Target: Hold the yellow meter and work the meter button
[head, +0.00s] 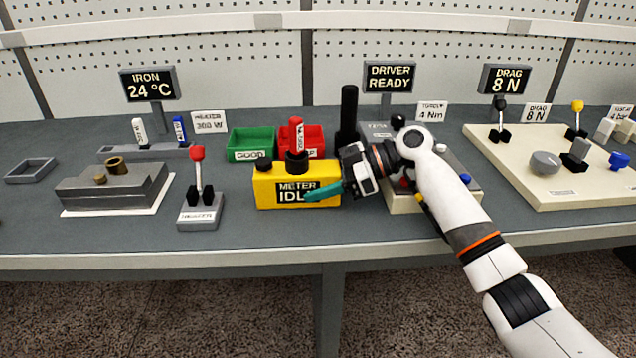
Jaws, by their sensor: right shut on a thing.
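The yellow meter (266,193) stands on the bench in the middle of the head view. Its dark display reads "METER" and "IDL", with the end covered by my finger. A black button-like cap (263,164) sits on its top left. A red-handled probe (296,133) stands upright in a black socket on its top. My right gripper (320,190) comes in from the right and is shut on the meter's right end. One teal finger lies across the front face; the other finger is hidden. My left gripper is not in view.
A green bin (250,145) and a red bin (313,139) stand behind the meter. A red-knobbed lever (198,178) stands to its left, with a grey block fixture (113,186) farther left. The driver station (470,186) is partly behind my right arm. The bench front is clear.

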